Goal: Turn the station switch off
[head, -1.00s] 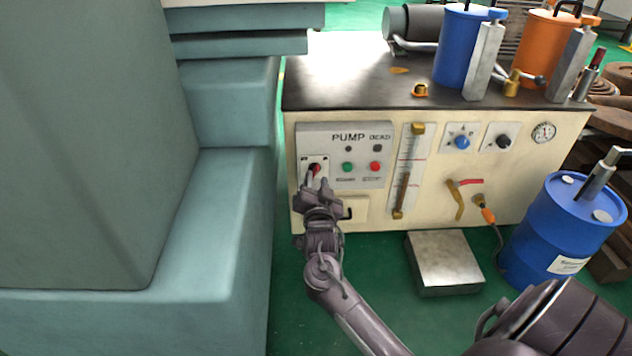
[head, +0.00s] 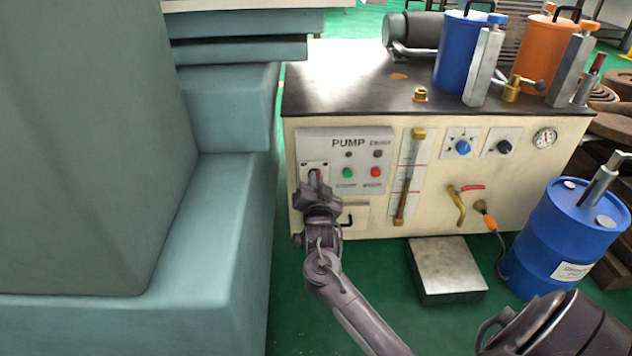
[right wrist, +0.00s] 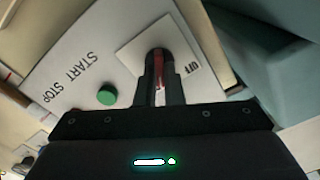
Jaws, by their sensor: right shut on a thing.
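The station switch (head: 314,173) is a small red handle on a white plate at the left end of the PUMP panel. In the right wrist view the red handle (right wrist: 158,68) stands between the two dark fingers, in front of the white plate (right wrist: 133,53). My right gripper (head: 317,183) is at the switch and shut on its handle. Its fingers hide much of the handle, so I cannot tell its exact setting. My left gripper is not in view.
A green button (head: 347,173) and a red button (head: 376,172) sit just right of the switch. A teal machine body (head: 215,210) stands close on the left. A metal block (head: 446,268) and a blue drum (head: 560,235) stand on the floor at right.

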